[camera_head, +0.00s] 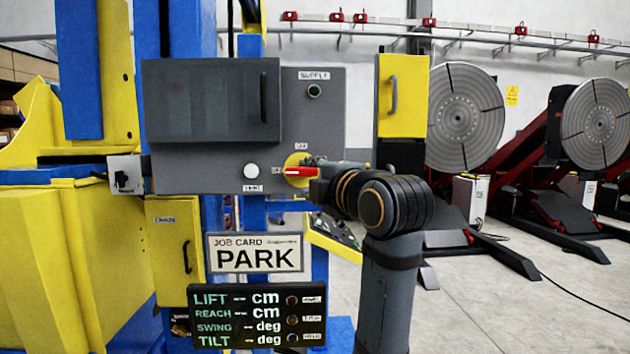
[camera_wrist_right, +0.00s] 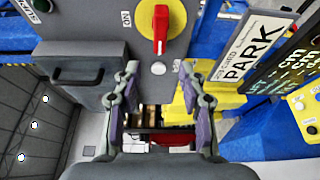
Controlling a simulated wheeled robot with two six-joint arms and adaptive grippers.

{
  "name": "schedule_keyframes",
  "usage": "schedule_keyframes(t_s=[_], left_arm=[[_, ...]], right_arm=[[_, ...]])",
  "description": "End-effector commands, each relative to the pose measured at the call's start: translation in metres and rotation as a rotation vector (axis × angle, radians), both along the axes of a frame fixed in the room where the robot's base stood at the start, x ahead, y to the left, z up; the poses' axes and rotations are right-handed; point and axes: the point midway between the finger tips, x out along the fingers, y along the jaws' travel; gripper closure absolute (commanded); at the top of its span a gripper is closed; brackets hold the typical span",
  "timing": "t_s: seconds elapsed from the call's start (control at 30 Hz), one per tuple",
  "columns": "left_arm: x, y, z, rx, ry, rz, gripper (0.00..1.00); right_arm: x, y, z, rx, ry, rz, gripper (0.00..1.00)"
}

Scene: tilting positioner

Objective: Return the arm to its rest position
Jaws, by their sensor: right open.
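My right gripper (camera_head: 312,170) is in front of the grey control box, close to the red rotary switch handle (camera_head: 300,172) on its yellow disc. In the right wrist view, my right gripper (camera_wrist_right: 158,70) is open, with nothing between its fingers. The red handle (camera_wrist_right: 160,30) and yellow disc (camera_wrist_right: 178,42) lie just beyond the fingertips there, apart from them. In the head view the handle lies about level, and my gripper hides part of the disc. A job card (camera_head: 255,258) below the box reads PARK. My left gripper is in neither view.
The grey box (camera_head: 325,110) has a raised door with a handle, a green supply lamp (camera_head: 314,90) and a white button (camera_head: 251,171). A yellow cabinet (camera_head: 402,95) stands right of it. A readout board (camera_head: 257,315) hangs below. Round-plate positioners (camera_head: 465,115) stand farther right.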

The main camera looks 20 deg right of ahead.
Motion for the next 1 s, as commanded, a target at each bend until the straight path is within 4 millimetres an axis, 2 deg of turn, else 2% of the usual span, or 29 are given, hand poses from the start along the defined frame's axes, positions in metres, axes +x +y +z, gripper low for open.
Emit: schedule_keyframes(t_s=[0.1, 0.2, 0.6, 0.67, 0.77, 0.87, 0.9, 0.97, 1.0], left_arm=[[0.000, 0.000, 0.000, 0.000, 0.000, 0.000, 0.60], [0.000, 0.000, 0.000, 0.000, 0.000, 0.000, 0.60], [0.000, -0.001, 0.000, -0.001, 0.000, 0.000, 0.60], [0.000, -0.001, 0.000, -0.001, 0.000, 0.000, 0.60], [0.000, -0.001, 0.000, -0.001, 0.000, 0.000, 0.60], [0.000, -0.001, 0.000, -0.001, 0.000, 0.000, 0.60], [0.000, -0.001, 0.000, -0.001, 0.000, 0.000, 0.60], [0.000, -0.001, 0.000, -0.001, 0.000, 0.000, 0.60], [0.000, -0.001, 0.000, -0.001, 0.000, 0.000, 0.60]], right_arm=[[-0.015, -0.002, 0.000, 0.000, -0.002, 0.000, 0.58], [-0.020, -0.003, 0.000, 0.001, 0.000, 0.000, 0.58], [-0.021, -0.003, -0.001, 0.001, 0.001, 0.000, 0.58], [-0.019, -0.003, -0.007, 0.011, 0.012, -0.001, 0.58], [-0.009, -0.007, -0.044, 0.079, 0.085, -0.016, 0.58], [0.002, -0.014, -0.119, 0.221, 0.226, -0.058, 0.58], [0.003, -0.017, -0.155, 0.292, 0.292, -0.085, 0.58], [0.000, -0.022, -0.209, 0.396, 0.387, -0.134, 0.58], [-0.005, -0.025, -0.245, 0.466, 0.449, -0.172, 0.58]])
